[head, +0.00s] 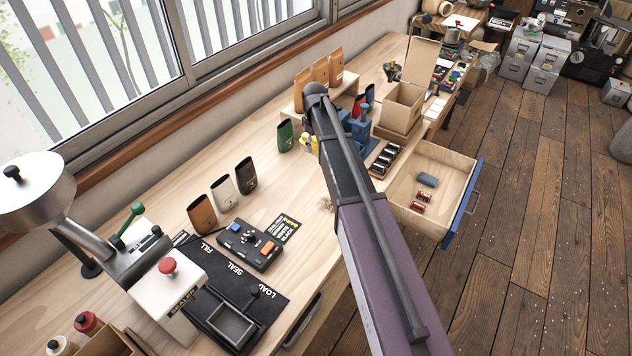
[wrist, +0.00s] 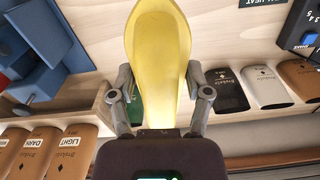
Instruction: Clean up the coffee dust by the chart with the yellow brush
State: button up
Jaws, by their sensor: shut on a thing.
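My gripper (wrist: 160,85) is shut on the yellow brush (wrist: 158,38), which fills the middle of the wrist view. In the head view, a small part of the brush (head: 308,142) shows beside my arm, above the bench by the green bag; my arm hides most of the gripper. The brush appears clear of the dust. The chart (head: 289,227), a black card with yellow and white print, lies on the bench beside the control box. The coffee dust (head: 325,204) is a small brown scatter on the wood right of the chart, close to my arm.
The control box (head: 250,246) and brown, white and black bags (head: 223,194) stand left of the dust. The green bag (head: 285,136) and a blue fixture (head: 357,126) are near the gripper. An open drawer (head: 468,207) juts out right. Bare bench lies between bags and dust.

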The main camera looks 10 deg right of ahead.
jog(key=shift+d+f, duration=0.1)
jog(key=shift+s+f+b, duration=0.3)
jog(key=shift+f+b, duration=0.1)
jog(key=shift+b, duration=0.1)
jog(key=s+f+n+b, duration=0.1)
jog(key=s+f+b, duration=0.5)
jog(key=f+b, duration=0.3)
jog(key=shift+s+a+f+n+b, duration=0.25)
jog(key=shift+a+f+n+b, duration=0.1)
jog(key=shift+n, duration=0.05)
